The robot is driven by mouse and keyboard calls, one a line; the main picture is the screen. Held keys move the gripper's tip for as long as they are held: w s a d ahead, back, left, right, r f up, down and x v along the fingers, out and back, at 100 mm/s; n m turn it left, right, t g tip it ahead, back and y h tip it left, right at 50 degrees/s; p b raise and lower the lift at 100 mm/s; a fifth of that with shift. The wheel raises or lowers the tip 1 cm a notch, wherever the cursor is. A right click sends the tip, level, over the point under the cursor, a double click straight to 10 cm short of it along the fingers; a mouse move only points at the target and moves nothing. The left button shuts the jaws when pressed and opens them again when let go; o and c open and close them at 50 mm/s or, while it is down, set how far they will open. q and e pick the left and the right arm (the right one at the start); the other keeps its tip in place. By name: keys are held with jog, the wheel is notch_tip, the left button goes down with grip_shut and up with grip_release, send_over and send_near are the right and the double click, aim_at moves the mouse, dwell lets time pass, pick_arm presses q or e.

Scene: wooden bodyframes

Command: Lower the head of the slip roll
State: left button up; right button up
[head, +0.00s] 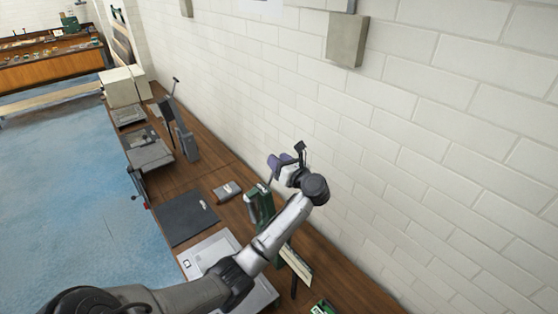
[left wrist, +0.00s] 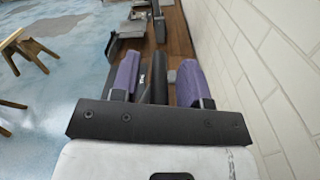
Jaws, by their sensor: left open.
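My left gripper (head: 279,163) is open, with purple fingers, high over the bench near the wall. A green machine (head: 262,205) stands on the bench just below and left of it, partly hidden by my arm. In the left wrist view my two purple fingers (left wrist: 157,78) are spread apart. A dark bar-like part (left wrist: 153,80) shows between them; I cannot tell whether it touches either finger. A grey upright machine with a lever (head: 180,125) stands farther along the bench. I cannot tell for certain which machine is the slip roll. My right gripper is not in view.
The wooden bench (head: 215,165) runs along a white brick wall (head: 430,130) close to my gripper's right. A dark flat plate (head: 188,217) and a small grey box (head: 228,190) lie on it. A grey box (head: 347,40) hangs on the wall. Blue floor (head: 60,190) is open at left.

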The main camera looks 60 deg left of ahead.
pick_arm(q)
grip_shut()
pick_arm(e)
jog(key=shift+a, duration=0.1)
pick_arm(q)
jog(key=shift+f, duration=0.1)
dwell(0.3)
